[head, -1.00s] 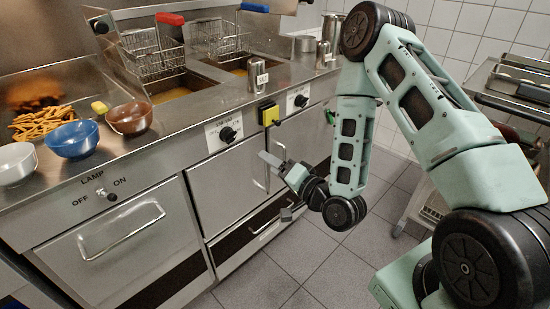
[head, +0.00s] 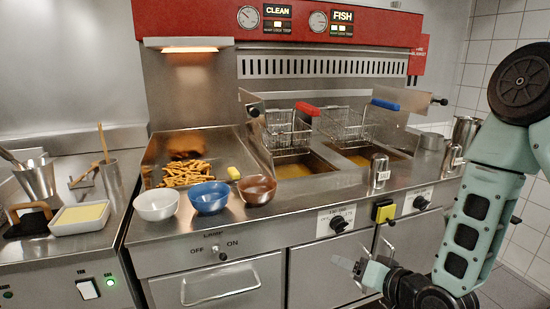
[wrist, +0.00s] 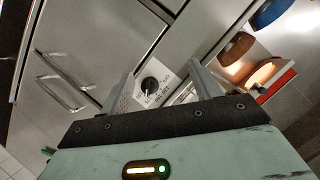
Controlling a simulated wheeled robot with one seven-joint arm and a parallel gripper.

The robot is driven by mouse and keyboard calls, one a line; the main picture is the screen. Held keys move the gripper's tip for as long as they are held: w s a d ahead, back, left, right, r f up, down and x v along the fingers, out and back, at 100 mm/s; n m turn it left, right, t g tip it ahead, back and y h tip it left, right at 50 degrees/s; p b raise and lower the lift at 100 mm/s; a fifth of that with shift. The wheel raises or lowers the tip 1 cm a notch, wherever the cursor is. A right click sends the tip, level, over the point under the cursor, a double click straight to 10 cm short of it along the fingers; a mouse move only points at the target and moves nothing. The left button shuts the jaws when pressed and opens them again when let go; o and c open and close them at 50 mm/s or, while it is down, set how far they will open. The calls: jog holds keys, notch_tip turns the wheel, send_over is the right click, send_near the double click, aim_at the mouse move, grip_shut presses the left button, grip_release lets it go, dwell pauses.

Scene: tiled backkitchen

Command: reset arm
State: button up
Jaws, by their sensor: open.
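My gripper (head: 362,268) is at the lower right of the head view, in front of the fryer cabinet doors and below the counter edge. My pale green arm comes down to it from the right edge. In the wrist view my gripper (wrist: 162,85) shows two fingers spread apart with nothing between them. A black knob (wrist: 149,83) on a white label plate shows beyond the gap between the fingers. It cannot be told how far off the cabinet front is.
The fryer counter holds a white bowl (head: 156,205), a blue bowl (head: 209,198), a brown bowl (head: 257,190), fries (head: 187,173) and a metal shaker (head: 379,172). Two fry baskets (head: 288,130) hang behind. A drawer handle (head: 220,290) juts out. Some floor shows at lower right.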

jog(key=s+a+r+n+g+h+p, duration=0.3)
jog(key=s+a+r+n+g, duration=0.25)
jog(key=s+r, duration=0.3)
jog(key=s+r+n+g+h+p, duration=0.1)
jog(key=s+r+g, duration=0.1)
jog(key=s, duration=0.4)
jog(key=s+d+r+n+g+h+p, duration=0.1)
jog(key=s+r+n+g, duration=0.1)
jog(key=s+r, duration=0.2)
jog(key=s+r+n+g+h+p, duration=0.1)
jog(key=s+r+g, duration=0.1)
jog(key=s, duration=0.5)
jog(key=shift+s+d+r, duration=0.2)
jog(key=shift+s+r, duration=0.15)
jog(key=shift+r, duration=0.35)
jog(key=shift+n, duration=0.25)
